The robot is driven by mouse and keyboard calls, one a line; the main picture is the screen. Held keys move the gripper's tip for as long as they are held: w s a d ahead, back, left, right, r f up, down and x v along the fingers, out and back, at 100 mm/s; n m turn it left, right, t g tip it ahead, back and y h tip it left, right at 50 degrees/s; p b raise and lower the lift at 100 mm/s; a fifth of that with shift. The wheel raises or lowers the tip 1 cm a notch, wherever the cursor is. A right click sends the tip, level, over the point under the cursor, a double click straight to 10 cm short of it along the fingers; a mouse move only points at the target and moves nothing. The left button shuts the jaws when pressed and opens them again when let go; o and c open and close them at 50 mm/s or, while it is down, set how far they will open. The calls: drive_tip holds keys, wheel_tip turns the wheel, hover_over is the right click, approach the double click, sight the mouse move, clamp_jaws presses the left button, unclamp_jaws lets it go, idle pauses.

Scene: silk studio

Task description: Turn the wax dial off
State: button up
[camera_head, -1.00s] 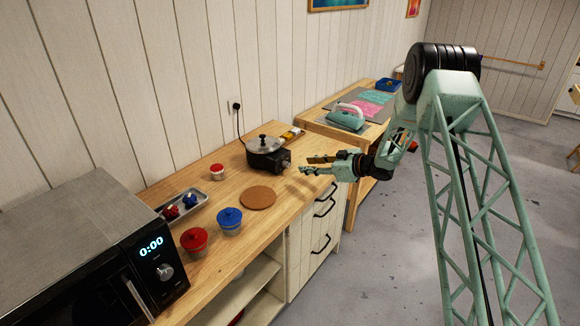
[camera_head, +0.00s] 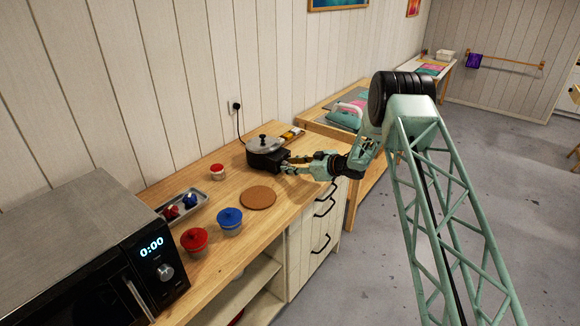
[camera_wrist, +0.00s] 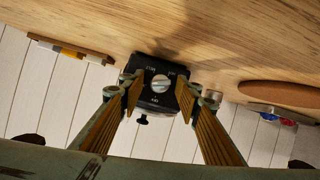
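The wax pot (camera_head: 263,158) is a dark heater with a grey lid, standing on the wooden counter against the wall. Its dial (camera_wrist: 161,84) is a round silver knob with a slot on the dark front panel, in the middle of the wrist view. Small white labels surround the dial, but they are too small to read for sure. My gripper (camera_wrist: 160,96) is open, with one finger on each side of the dial. I cannot tell whether the fingers touch it. In the head view my gripper (camera_head: 287,166) is right at the pot's front and hides the dial.
A round cork mat (camera_head: 258,198) lies in front of the pot. A black cord runs from the pot to the wall outlet (camera_head: 236,106).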

drive_tip(key=shift+a, duration=0.1)
drive_tip(key=c, duration=0.9)
drive_tip(key=shift+o, duration=0.2)
drive_tip(key=shift+f+n+t+h+b, duration=0.1)
drive_tip(key=shift+n+t+h+b, duration=0.4)
drive_tip(key=shift+b, duration=1.3)
drive_tip(key=shift+f+n+t+b, duration=0.1)
drive_tip(key=shift+n+t+b, duration=0.2)
drive_tip(key=shift+n+b, duration=1)
drive_tip(key=n+t+b, duration=0.2)
drive_tip(key=b, duration=0.9)
drive_tip(key=shift+s+a+n+h, duration=0.1)
drive_tip(key=shift+s+n+h, duration=0.05)
drive_tip(key=shift+n+h, duration=0.15)
drive_tip(key=shift+n+t+b, duration=0.6)
drive_tip(key=shift+b, duration=0.85)
drive_tip(key=shift+n+b, duration=0.3)
drive_tip(key=shift+b, duration=0.05)
drive_tip(key=shift+n+t+b, duration=0.3)
drive_tip(key=shift+n+t, duration=0.2)
drive_tip(key=shift+n, duration=0.4)
